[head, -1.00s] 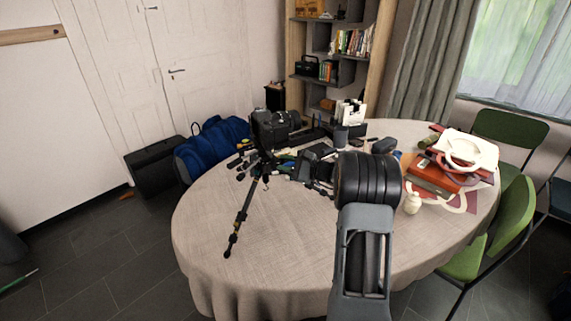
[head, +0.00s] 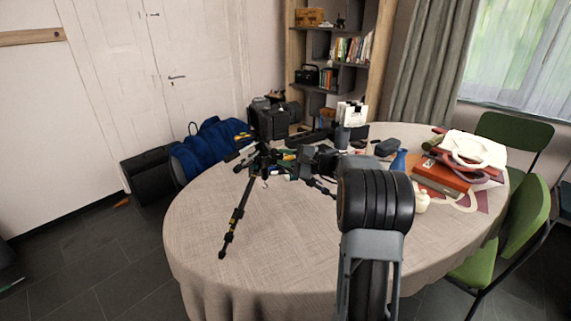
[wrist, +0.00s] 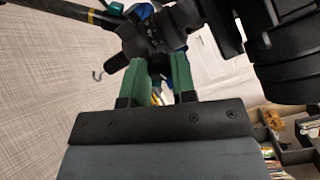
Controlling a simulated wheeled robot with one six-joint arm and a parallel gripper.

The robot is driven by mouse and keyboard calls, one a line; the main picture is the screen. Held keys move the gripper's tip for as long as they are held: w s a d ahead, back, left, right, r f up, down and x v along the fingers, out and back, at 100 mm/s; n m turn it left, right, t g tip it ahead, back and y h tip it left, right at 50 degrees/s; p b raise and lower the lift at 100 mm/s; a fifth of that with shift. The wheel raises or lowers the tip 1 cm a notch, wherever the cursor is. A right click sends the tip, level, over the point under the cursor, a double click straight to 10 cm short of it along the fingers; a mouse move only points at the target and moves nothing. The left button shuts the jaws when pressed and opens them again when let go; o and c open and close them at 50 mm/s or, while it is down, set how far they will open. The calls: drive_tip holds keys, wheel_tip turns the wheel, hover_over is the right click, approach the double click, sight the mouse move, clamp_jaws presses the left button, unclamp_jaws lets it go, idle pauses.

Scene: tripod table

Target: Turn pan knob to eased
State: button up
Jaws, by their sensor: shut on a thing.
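A black tripod (head: 238,215) stands with splayed legs on the round table. Its dark head (head: 265,157) is left of my arm. In the wrist view the tripod head (wrist: 165,28) is close above my fingers, with a large black ribbed cylinder, lens-like, at the right. My gripper (wrist: 161,62) has two green fingers reaching up to the head. They are shut on a small dark part there, apparently the pan knob, mostly hidden between and behind the fingertips. Its mark and angle cannot be read. In the head view my arm hides part of this area.
The table (head: 290,240) has a pale cloth, clear at the front. A black bag-like object (head: 268,120) is behind the tripod. Green chairs (head: 518,225) stand beyond.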

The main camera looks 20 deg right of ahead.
drive_tip(key=o, duration=0.9)
drive_tip(key=shift+o, duration=0.2)
drive_tip(key=v, duration=1.4)
drive_tip(key=shift+w, duration=0.1)
